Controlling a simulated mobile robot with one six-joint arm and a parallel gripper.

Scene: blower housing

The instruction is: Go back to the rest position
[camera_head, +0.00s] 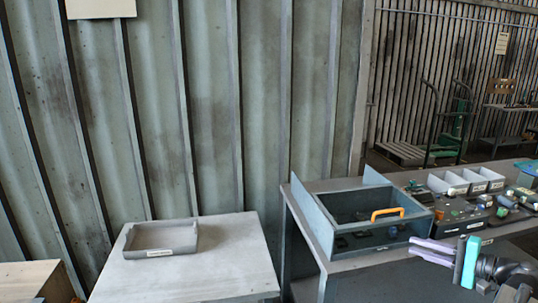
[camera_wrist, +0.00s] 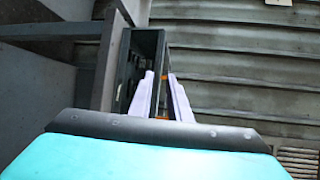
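My gripper (camera_head: 412,248) is at the lower right of the head view, its two pale lavender fingers pointing left, with a teal wrist part behind them. In the wrist view the fingers (camera_wrist: 161,76) stand apart with a gap between them, and I see nothing held. A grey-blue box (camera_head: 367,239) with a clear-looking front and an orange handle (camera_head: 387,213) stands on the dark bench, just beyond and left of the fingers. In the wrist view the box (camera_wrist: 128,85) shows past the fingers, apparently not gripped. Small dark parts lie inside it.
A shallow grey labelled tray (camera_head: 160,251) sits on a pale table (camera_head: 225,263) at left. Grey bins (camera_head: 466,182) and loose parts crowd the bench behind my gripper. A gap separates table and bench. A corrugated wall (camera_head: 215,110) closes the back; a trolley (camera_head: 450,125) stands beyond.

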